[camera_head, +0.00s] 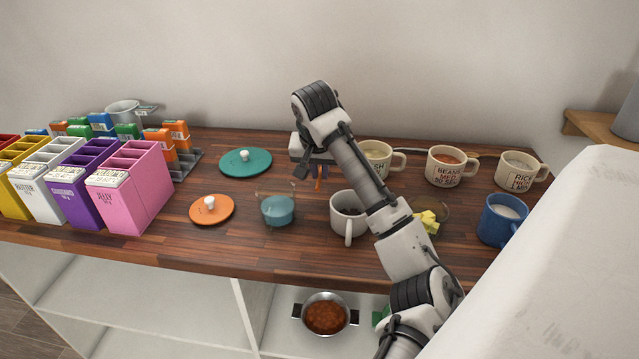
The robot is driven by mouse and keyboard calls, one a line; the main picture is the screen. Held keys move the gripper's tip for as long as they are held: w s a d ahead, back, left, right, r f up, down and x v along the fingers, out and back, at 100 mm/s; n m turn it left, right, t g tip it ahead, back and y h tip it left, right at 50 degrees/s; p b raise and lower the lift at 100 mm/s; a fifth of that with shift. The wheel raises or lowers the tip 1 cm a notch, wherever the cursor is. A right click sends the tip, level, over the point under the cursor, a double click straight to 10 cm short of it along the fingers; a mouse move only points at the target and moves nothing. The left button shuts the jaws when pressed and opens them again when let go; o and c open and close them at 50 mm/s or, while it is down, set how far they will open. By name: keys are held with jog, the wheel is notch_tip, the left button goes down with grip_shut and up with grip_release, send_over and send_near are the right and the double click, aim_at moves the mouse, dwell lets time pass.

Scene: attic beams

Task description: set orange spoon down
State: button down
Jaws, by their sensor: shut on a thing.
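My gripper (317,163) is above the back middle of the wooden counter (185,240), pointing down. A thin orange spoon (318,184) hangs below the fingers, and the gripper is shut on it. The spoon is roughly upright, with its upper part hidden by the gripper. I cannot tell whether its lower end touches the counter.
A teal lid (245,162) and an orange lid (212,210) lie left. Colored boxes (130,189) fill the left end. Labelled mugs (446,165), a blue mug (502,220) and yellow pieces (427,221) are right. A pot (326,314) sits on the shelf below.

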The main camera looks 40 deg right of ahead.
aim_at(320, 197)
jog(key=shift+f, duration=2.05)
jog(key=shift+f, duration=0.15)
jog(key=c, duration=1.5)
grip_release()
